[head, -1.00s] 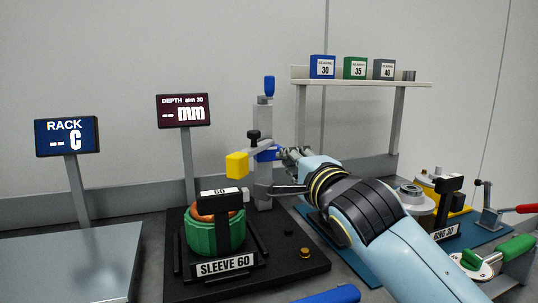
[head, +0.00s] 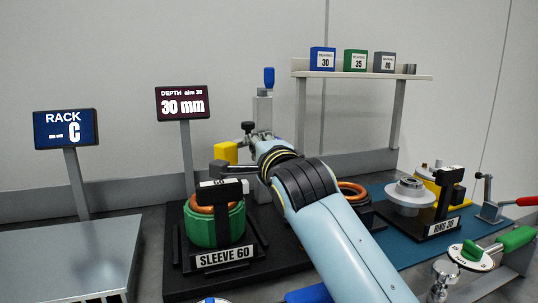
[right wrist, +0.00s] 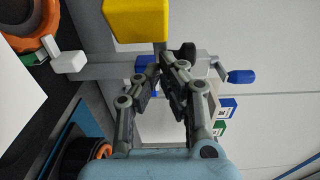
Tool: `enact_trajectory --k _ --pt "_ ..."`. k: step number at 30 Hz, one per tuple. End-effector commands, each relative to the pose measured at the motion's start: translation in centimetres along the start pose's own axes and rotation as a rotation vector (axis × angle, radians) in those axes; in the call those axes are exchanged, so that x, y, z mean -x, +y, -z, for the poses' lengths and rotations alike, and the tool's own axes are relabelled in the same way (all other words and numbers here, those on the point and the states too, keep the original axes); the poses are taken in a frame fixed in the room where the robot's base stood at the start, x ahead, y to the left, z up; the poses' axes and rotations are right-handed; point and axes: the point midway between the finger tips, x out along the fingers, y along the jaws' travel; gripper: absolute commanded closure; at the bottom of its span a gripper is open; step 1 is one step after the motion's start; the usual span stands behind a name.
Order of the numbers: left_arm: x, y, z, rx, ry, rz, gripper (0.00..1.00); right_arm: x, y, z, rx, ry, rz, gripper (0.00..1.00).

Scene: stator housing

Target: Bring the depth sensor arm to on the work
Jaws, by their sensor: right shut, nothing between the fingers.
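The depth sensor arm carries a yellow block (head: 224,152), which also shows at the top of the right wrist view (right wrist: 137,18). It hangs from a grey post (head: 262,110) with a blue-topped knob. The work is a green stator housing (head: 215,226) with a copper ring, in a black fixture labelled SLEEVE 60; a black bar marked 60 partly hides it. My right gripper (head: 222,169) is shut and empty, in front of the yellow block and above the housing's right side. Its fingers (right wrist: 168,78) lie beside the sensor arm; contact is unclear. My left gripper is not in view.
The DEPTH display (head: 183,104) reads 30 mm. The RACK display (head: 66,130) shows no number. A steel plate (head: 70,255) lies at the left. A RING 30 fixture (head: 440,228) and a green-handled lever (head: 512,240) stand at the right. A shelf (head: 360,75) holds labelled boxes.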

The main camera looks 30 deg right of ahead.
Motion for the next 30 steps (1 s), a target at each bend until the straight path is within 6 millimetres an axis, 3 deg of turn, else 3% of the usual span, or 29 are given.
enact_trajectory --k 14,17,25,30 --pt "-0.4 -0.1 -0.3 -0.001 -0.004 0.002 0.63 -0.4 -0.4 -0.5 0.001 0.000 0.001 1.00" --pt "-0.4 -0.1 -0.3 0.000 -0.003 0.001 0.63 -0.4 -1.6 -0.5 -0.001 0.000 0.004 1.00" --pt "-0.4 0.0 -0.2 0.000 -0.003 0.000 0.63 -0.4 -7.2 -0.5 -0.001 0.000 0.005 1.00" --pt "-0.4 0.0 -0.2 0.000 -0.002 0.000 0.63 -0.4 -9.3 -0.5 0.000 0.000 0.001 1.00"
